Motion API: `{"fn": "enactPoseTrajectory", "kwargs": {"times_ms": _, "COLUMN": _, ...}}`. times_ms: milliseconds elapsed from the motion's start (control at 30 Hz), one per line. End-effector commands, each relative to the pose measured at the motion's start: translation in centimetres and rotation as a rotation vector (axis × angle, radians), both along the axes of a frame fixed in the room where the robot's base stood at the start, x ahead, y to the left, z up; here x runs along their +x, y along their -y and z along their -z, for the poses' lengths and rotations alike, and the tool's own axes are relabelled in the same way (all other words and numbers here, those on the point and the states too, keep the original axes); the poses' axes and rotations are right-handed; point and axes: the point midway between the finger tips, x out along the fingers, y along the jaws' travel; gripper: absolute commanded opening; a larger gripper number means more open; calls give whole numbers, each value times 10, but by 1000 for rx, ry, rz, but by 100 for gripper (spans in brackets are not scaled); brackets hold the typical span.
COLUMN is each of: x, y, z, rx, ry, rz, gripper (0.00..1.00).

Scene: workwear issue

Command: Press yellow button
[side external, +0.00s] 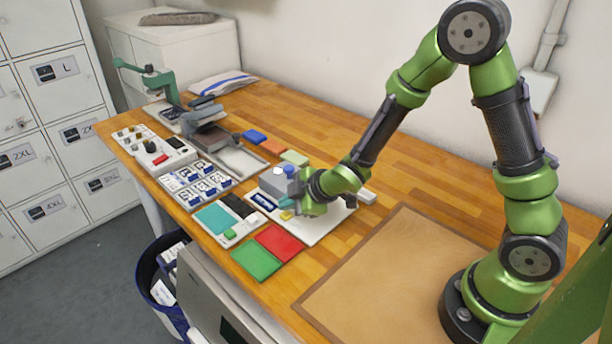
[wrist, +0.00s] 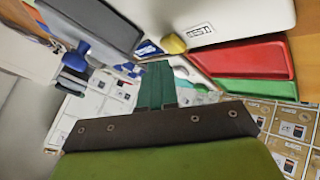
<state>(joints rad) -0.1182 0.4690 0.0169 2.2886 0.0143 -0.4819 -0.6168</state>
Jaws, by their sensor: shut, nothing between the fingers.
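The yellow button (side external: 286,215) is a small rounded knob on a white board (side external: 312,231), close to my gripper in the side view. In the wrist view the yellow button (wrist: 173,44) shows just beyond and slightly right of my fingertips. My gripper (side external: 283,201) points left and down over the board, its teal fingers partly hidden. In the wrist view my gripper (wrist: 155,66) has its fingers together with nothing between them. I cannot tell whether the fingertips touch anything.
A grey box (side external: 272,181) stands beside my gripper. A teal-screened device (side external: 214,219), a green pad (side external: 256,261) and a red pad (side external: 279,243) lie left and in front. A tan mat (side external: 385,275) is clear. A dark blue bin (side external: 152,268) stands below the table edge.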

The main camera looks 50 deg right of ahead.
Motion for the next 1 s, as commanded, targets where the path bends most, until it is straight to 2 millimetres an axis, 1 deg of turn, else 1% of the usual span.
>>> {"fn": "enactPoseTrajectory", "kwargs": {"times_ms": 333, "x": 0, "y": 0, "z": -3, "rx": 0, "ry": 2, "rz": -1, "gripper": 0}}
{"fn": "enactPoseTrajectory", "kwargs": {"times_ms": 800, "x": 0, "y": 0, "z": -46, "rx": 0, "ry": 4, "rz": -1, "gripper": 0}}
{"fn": "enactPoseTrajectory", "kwargs": {"times_ms": 1000, "x": 0, "y": 0, "z": -52, "rx": 0, "ry": 1, "rz": -1, "gripper": 0}}
